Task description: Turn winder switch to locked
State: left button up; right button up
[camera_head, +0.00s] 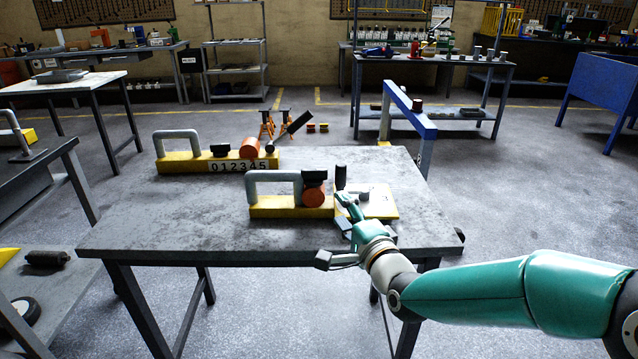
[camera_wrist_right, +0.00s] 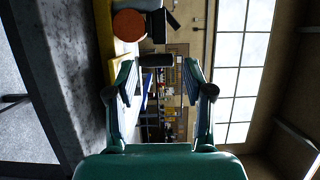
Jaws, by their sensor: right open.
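My right gripper (camera_head: 347,203) is at the right part of the grey table, beside the front yellow-based unit (camera_head: 290,207). In the right wrist view my right gripper (camera_wrist_right: 159,80) is open, with nothing held between its fingers. The unit has a grey bar handle, an orange round part (camera_head: 314,195) and a black block (camera_head: 314,176). A black upright cylinder (camera_head: 341,177) stands just beyond the gripper; a dark cylinder (camera_wrist_right: 159,60) shows between the fingertips in the wrist view. I cannot tell which part is the winder switch. My left gripper is out of view.
A pale plate with yellow edges (camera_head: 383,203) lies right of the gripper, with a small grey knob. A second yellow-based unit (camera_head: 178,162) marked with digits stands behind on the table (camera_head: 170,225). A blue bar (camera_head: 410,108) rises at the back right. The table's left front is clear.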

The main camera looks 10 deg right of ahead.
aim_at(315, 176)
jog(key=w, duration=0.5)
jog(key=w+a+p, duration=0.1)
jog(key=w, duration=0.4)
jog(key=w+a+p, duration=0.1)
jog(key=w, duration=0.4)
jog(key=shift+a+f, duration=0.1)
jog(key=shift+a, duration=0.15)
